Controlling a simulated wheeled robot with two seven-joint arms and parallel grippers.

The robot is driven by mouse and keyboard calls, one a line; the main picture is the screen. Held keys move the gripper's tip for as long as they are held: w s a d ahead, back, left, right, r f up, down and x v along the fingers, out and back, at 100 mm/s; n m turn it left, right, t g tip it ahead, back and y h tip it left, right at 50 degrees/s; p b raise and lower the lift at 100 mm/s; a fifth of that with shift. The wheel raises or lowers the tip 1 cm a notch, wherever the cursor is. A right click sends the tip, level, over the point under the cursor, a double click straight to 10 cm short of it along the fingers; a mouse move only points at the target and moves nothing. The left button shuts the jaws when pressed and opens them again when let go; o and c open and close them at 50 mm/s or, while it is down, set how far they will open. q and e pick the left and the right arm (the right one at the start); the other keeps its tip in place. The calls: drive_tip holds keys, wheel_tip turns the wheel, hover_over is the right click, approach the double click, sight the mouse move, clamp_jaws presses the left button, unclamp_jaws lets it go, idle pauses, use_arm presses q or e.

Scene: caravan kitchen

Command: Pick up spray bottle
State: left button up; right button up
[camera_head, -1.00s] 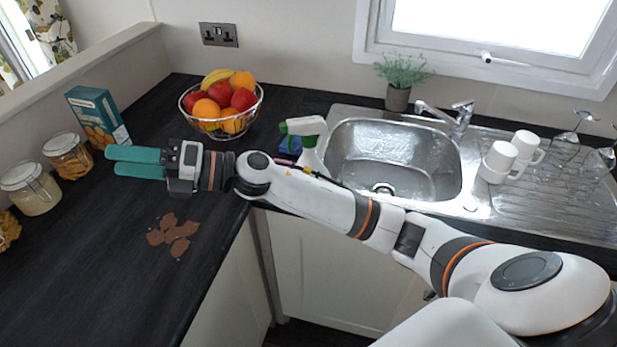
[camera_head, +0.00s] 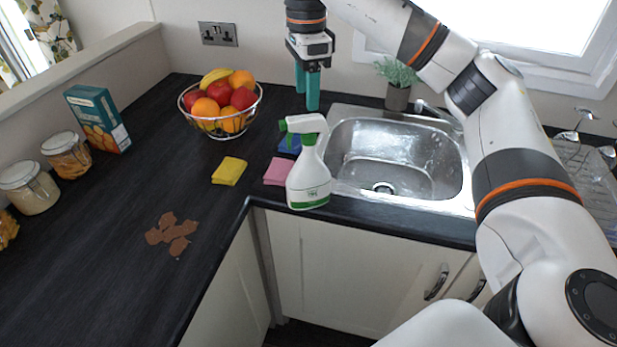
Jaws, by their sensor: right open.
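The spray bottle (camera_head: 309,180) is white with a green nozzle tip and a green label band. It stands upright on the dark worktop near the front edge, just left of the sink. My right gripper (camera_head: 307,98) has teal fingers pointing down. It is open and empty, above and behind the bottle's spray head, apart from it in the picture. My left gripper is not in view.
Yellow (camera_head: 229,171), pink (camera_head: 279,171) and blue (camera_head: 290,144) sponges or cloths lie near the bottle. A fruit basket (camera_head: 222,128) stands behind left. The sink (camera_head: 340,185) is on the right. Brown spill (camera_head: 172,233) marks the worktop, clear around it.

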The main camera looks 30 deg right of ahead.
sight(308, 117)
wheel_tip(308, 117, down, 4)
drive_tip(key=shift+r, duration=0.15)
drive_tip(key=shift+s+f, duration=0.15)
drive_tip(key=shift+f, duration=0.3)
drive_tip(key=f, duration=0.1)
drive_tip(key=f+p, duration=0.1)
drive_tip(key=f, duration=0.1)
drive_tip(key=shift+s+f+p, duration=0.25)
drive_tip(key=shift+f+p, duration=0.05)
drive_tip(key=shift+f, duration=0.4)
drive_tip(key=shift+c, duration=0.3)
clamp_jaws()
drive_tip(key=shift+w+r, duration=0.1)
